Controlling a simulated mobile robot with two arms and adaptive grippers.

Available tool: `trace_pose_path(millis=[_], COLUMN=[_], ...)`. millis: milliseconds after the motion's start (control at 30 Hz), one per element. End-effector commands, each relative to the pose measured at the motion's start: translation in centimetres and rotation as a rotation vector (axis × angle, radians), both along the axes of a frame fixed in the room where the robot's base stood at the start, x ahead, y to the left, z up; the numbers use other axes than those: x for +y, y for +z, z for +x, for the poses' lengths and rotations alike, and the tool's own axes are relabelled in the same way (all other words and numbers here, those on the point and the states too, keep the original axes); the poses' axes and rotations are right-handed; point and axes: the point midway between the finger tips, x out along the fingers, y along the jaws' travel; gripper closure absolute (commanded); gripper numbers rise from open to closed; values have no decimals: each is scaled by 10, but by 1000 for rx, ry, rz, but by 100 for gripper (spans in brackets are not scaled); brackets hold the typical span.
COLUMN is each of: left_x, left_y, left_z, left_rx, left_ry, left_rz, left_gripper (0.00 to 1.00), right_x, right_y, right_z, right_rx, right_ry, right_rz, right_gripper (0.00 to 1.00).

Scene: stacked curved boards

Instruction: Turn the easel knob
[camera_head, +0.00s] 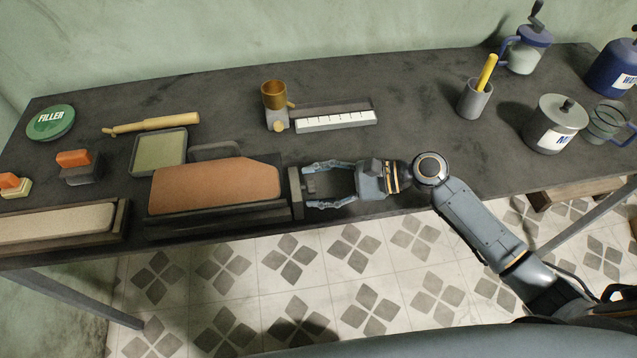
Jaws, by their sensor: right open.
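The easel (215,222) is a low dark frame at the table's front edge, bearing a brown board (215,187). A small dark knob (309,187) sticks out from the plate at its right end. My right gripper (312,184) comes in from the right, level with the knob. Its jaws are open, one fingertip on the far side of the knob and one on the near side. There is a gap between each finger and the knob; I cannot tell whether a fingertip touches the end plate. My left gripper is not in view.
A long pale block in a dark frame (122,221) lies left of the easel. The table's middle right is clear.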

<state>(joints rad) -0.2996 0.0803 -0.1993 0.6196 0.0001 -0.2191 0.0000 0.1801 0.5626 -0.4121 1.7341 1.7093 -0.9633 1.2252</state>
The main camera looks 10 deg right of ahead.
Motion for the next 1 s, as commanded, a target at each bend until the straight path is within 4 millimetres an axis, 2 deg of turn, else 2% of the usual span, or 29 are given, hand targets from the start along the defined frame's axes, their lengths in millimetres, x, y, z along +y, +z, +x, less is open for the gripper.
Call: trace_pose_path(millis=[167, 500, 633, 800, 1000], left_x=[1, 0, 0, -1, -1], left_y=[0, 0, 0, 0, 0], left_z=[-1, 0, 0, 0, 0], left_rx=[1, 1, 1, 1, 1], left_ry=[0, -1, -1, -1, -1], left_rz=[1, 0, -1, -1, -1], left_gripper=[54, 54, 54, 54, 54], right_x=[-14, -79, -98, -110, -111], right_y=[4, 24, 31, 35, 36], right_z=[-3, -20, -25, -28, -28], right_rx=[-1, 2, 1, 1, 0], right_ry=[-1, -2, -1, 0, 1], right_rz=[-3, -3, -3, -1, 0], right_gripper=[48, 48, 48, 48, 48])
